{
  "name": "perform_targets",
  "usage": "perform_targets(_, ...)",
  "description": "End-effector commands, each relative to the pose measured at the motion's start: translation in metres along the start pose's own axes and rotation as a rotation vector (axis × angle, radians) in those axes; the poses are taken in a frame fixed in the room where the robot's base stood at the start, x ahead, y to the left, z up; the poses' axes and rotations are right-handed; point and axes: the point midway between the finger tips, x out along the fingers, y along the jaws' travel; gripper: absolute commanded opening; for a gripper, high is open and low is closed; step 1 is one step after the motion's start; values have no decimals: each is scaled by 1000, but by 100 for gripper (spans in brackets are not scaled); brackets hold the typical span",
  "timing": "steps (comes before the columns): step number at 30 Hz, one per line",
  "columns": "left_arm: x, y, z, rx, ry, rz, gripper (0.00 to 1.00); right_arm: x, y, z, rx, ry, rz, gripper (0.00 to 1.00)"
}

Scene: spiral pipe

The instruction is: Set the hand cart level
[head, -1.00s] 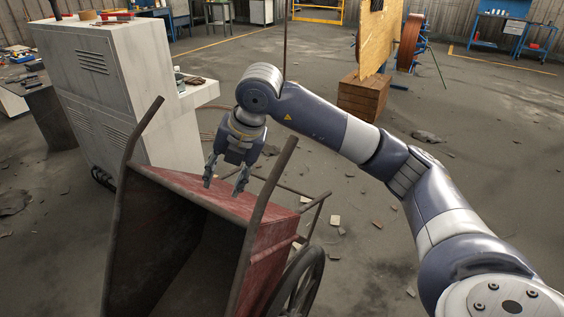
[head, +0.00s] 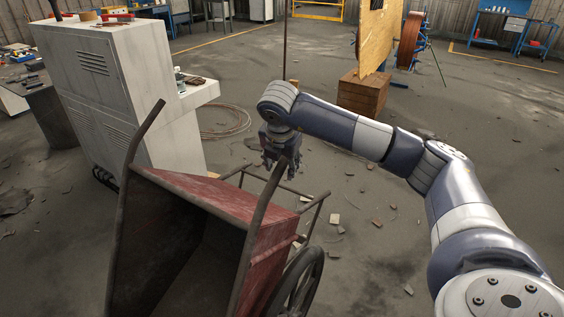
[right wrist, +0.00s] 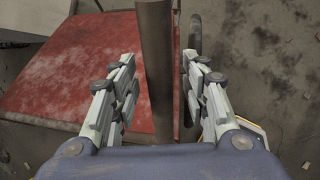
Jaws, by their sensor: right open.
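The hand cart has a rusty red tray (head: 205,192), dark inside, and stands tipped with its two handles pointing up. The left handle (head: 146,132) rises near the grey cabinet. The right handle (head: 262,215) rises nearer my arm, and a spoked wheel (head: 298,285) shows at the lower right. My right gripper (head: 280,170) is open at the upper part of the right handle. In the right wrist view the handle (right wrist: 155,70) runs between the open fingers (right wrist: 158,62), with the red tray behind it. I cannot tell whether the fingers touch it. My left gripper is out of view.
A grey cabinet (head: 90,85) stands close to the cart's left. A wooden block (head: 363,95) bears an upright panel farther back. A coil of cable (head: 222,122) and small rubble (head: 335,218) lie on the floor. The floor to the right is mostly open.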

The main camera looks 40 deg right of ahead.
Motion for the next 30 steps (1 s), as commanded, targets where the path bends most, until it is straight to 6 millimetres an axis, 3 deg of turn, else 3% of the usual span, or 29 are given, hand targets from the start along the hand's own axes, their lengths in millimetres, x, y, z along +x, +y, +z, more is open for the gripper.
perform_targets(5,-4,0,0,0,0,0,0,12,0,0,-1,-1,-1,42)
perform_targets(13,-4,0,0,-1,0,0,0,14,0,0,-1,0,0,42)
perform_targets(19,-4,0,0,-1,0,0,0,14,0,0,-1,0,0,0)
perform_targets(30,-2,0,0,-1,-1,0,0,18,-4,4,4,14,-3,0)
